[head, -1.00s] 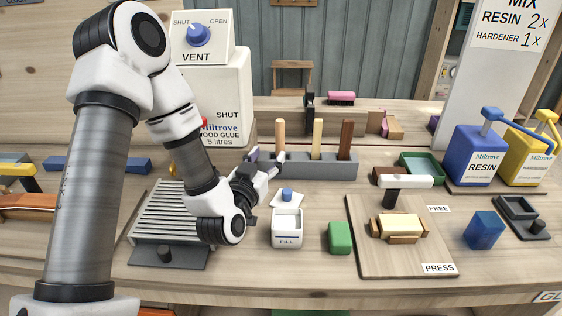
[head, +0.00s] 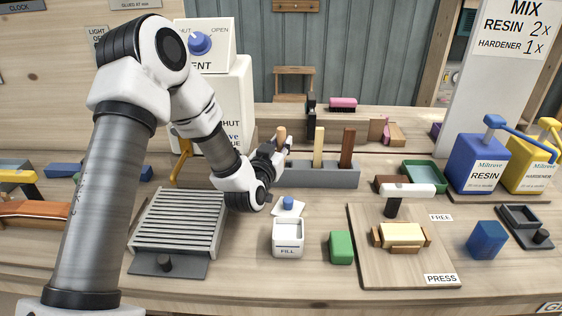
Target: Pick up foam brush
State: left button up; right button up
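A grey rack (head: 325,174) on the bench holds upright wooden handles: a tan one (head: 282,134) at the left, a pale one (head: 319,147) in the middle and a dark brown one (head: 347,147) at the right. Their lower ends are hidden in the rack, so I cannot tell which is the foam brush. My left gripper (head: 281,147) is at the rack's left end, with its fingertips at the tan handle. Whether the fingers are closed on it is not clear. The gripper covers the rack's left part. My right gripper is not in view.
A white FILL cup (head: 288,238), a blue-knobbed white piece (head: 288,206) and a green block (head: 341,247) stand in front of the rack. A ribbed grey plate (head: 178,222) lies below my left arm. A press board (head: 385,270) and RESIN container (head: 478,162) are at the right.

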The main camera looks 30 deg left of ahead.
pick_arm(q)
jog(key=shift+c, duration=0.2)
notch_tip(320, 180, up, 28)
jog(key=p, duration=0.2)
dwell(0.6)
